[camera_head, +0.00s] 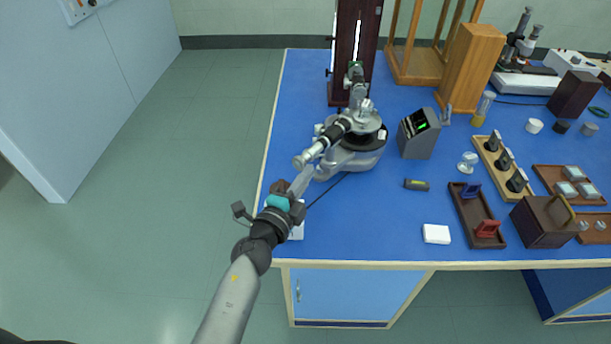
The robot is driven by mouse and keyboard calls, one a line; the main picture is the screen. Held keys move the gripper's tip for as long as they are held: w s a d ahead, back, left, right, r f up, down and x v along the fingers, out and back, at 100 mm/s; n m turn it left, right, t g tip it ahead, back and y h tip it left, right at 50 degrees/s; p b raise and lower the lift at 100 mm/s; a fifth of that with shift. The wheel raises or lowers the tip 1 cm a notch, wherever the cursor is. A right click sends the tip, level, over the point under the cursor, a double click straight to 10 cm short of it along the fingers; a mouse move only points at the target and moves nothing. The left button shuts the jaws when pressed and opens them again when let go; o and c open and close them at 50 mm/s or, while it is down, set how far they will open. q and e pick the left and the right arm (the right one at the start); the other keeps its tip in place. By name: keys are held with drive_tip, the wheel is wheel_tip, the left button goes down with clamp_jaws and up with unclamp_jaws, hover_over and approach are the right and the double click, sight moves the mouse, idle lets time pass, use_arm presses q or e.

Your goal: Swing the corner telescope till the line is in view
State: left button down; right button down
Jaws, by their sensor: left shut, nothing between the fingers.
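The spectrometer (351,162) stands near the left end of the blue bench, with a grey base and dark round table. Its telescope (325,144), a silver and black tube, points toward the front left. A second tube (355,78) points back at a dark lamp housing (347,55) with a bright vertical slit. A small grey display (417,133) with a green pattern stands to the right; its detail is too small to read. My left gripper (305,176) is shut and empty, just below the telescope's near end; whether it touches is unclear. My right gripper is not in view.
A small dark block (416,185) and white pad (436,234) lie right of the spectrometer. Trays, a wooden box (543,221) and a tall wooden case (471,62) fill the right side. A dark cable runs beside my gripper. Floor (160,180) is clear at left.

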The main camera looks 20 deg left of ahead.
use_arm(q)
drive_tip(key=shift+w+a+h, duration=0.25)
drive_tip(key=shift+a+h, duration=0.05)
drive_tip(key=shift+a, duration=0.45)
